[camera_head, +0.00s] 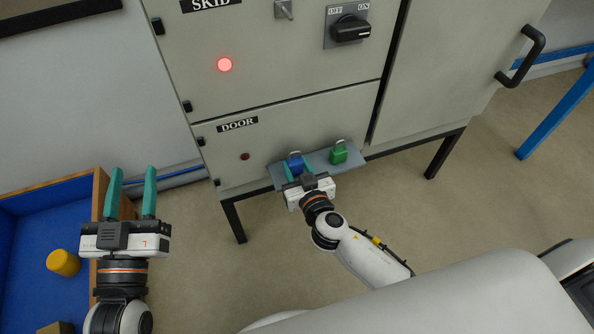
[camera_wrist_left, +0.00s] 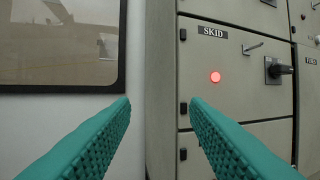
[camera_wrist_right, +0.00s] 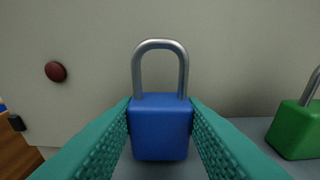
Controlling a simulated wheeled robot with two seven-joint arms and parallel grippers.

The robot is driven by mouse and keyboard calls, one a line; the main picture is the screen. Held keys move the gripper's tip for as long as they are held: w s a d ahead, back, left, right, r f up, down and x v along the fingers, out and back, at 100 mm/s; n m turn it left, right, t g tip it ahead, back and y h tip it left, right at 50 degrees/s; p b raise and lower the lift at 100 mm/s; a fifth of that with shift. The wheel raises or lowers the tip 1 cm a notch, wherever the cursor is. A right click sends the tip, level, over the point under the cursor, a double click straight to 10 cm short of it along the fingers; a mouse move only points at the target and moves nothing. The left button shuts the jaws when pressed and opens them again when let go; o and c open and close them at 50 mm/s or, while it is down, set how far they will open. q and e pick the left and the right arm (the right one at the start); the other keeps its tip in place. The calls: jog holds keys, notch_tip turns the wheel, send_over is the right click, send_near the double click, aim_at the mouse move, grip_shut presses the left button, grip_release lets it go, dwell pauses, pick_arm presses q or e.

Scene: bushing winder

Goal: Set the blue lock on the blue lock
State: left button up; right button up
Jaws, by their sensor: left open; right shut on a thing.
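The blue lock (camera_wrist_right: 160,128) is a padlock with a silver shackle, upright in the right wrist view. My right gripper (camera_wrist_right: 160,125) is shut on its body, one teal finger on each side. In the head view the blue lock (camera_head: 296,163) is at the left part of a grey shelf (camera_head: 318,170) under the DOOR panel, partly hidden by my right gripper (camera_head: 298,172). I cannot tell whether it touches the shelf. No second blue lock shows. My left gripper (camera_head: 132,192) is open and empty at the left, and its teal fingers show in the left wrist view (camera_wrist_left: 160,110).
A green padlock (camera_head: 338,154) stands on the shelf to the right of the blue one. The grey cabinet (camera_head: 290,120) has a red lamp (camera_head: 225,64) and a black OFF/ON switch (camera_head: 350,28). A blue-lined wooden box (camera_head: 30,215) with a yellow cylinder (camera_head: 63,262) is at lower left.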

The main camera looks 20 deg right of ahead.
pick_arm(q)
jog(key=shift+s+r+t, duration=0.15)
jog(key=shift+r+t, duration=0.25)
jog(key=shift+r, duration=0.05)
pick_arm(e)
jog(key=shift+f, duration=0.2)
jog(key=shift+f, duration=0.15)
jog(key=o, duration=1)
pick_arm(q)
jog(key=shift+s+d+r+t+h, duration=0.1)
jog(key=shift+s+r+t+h, duration=0.1)
jog(key=shift+r+t+h, duration=0.25)
pick_arm(e)
jog(key=shift+o, duration=0.2)
pick_arm(q)
jog(key=shift+r, duration=0.1)
